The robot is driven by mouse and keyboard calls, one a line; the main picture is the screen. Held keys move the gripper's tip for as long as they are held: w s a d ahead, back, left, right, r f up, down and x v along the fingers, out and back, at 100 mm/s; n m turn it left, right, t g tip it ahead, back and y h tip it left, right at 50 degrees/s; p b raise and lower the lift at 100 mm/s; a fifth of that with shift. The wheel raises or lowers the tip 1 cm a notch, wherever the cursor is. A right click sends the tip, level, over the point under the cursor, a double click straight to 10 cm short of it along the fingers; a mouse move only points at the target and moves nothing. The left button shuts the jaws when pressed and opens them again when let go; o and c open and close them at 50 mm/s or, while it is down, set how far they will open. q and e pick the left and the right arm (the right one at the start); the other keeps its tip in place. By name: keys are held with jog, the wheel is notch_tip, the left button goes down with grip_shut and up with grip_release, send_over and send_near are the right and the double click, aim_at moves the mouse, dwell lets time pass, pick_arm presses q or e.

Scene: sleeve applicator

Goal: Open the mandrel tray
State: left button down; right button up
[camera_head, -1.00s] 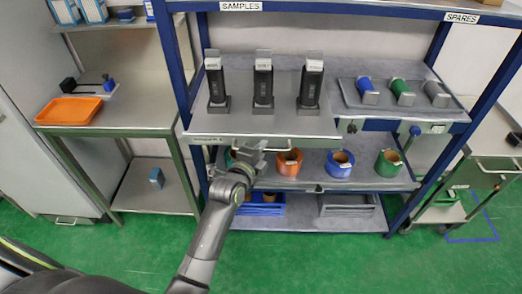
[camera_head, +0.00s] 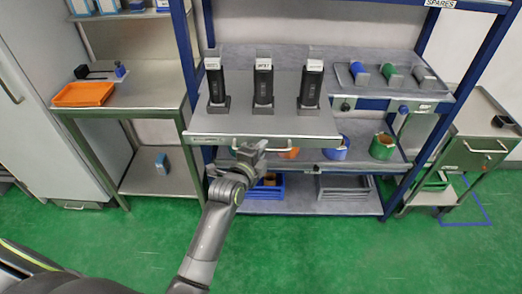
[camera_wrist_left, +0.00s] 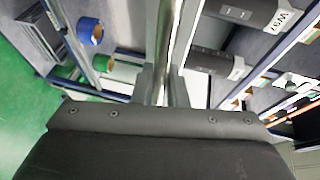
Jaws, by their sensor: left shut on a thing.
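The mandrel tray (camera_head: 283,125) is a grey sliding tray with three black upright mandrels standing on it. It sticks out in front of the blue-framed rack. Its light bar handle (camera_head: 297,149) runs along the front edge, and the bar also shows in the left wrist view (camera_wrist_left: 166,40). My left gripper (camera_head: 255,148) is at the left part of this handle. In the left wrist view its fingers (camera_wrist_left: 163,86) are on either side of the bar, shut on it. My right gripper is in neither current view.
Beside the tray, a fixed shelf holds blue, green and grey rolls (camera_head: 391,74). Coloured spools (camera_head: 382,146) stand on the shelf below, partly hidden by the tray. A steel table with an orange tray (camera_head: 83,94) is at left, a cart (camera_head: 482,145) at right. Green floor in front is clear.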

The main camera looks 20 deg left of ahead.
pick_arm(q)
jog(key=c, duration=1.5)
grip_release()
jog(key=shift+w, duration=0.1)
jog(key=shift+o, duration=0.2)
jog(key=b+v, duration=0.4)
jog(key=v, duration=1.3)
jog(key=shift+s+b, duration=0.2)
jog(key=shift+b, duration=0.1)
